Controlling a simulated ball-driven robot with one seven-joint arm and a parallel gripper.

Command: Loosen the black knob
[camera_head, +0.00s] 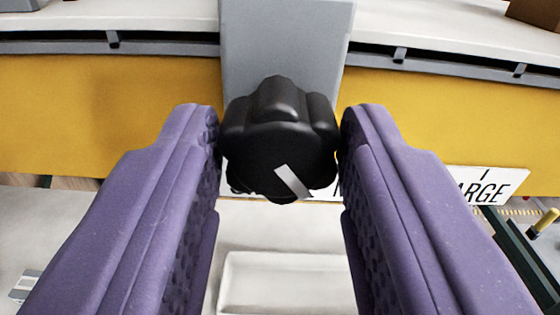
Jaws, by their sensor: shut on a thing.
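The black knob (280,141) is a lobed black star knob with a light grey pointer mark on its lower front, slanting down to the right. It sits in front of a grey upright block (285,35) in the middle of the view. My gripper (280,130) has two purple textured fingers, one on the left and one on the right of the knob. The fingertips press against the knob's sides, so the gripper is shut on it. The knob's shaft is hidden behind its head.
A yellow beam (110,105) runs across behind the knob, with a grey slotted rail (170,46) above it. A white label (483,186) ending in "ARGE" is at right, partly hidden by my finger. A white tray (285,262) lies below. Dark green parts stand at lower right.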

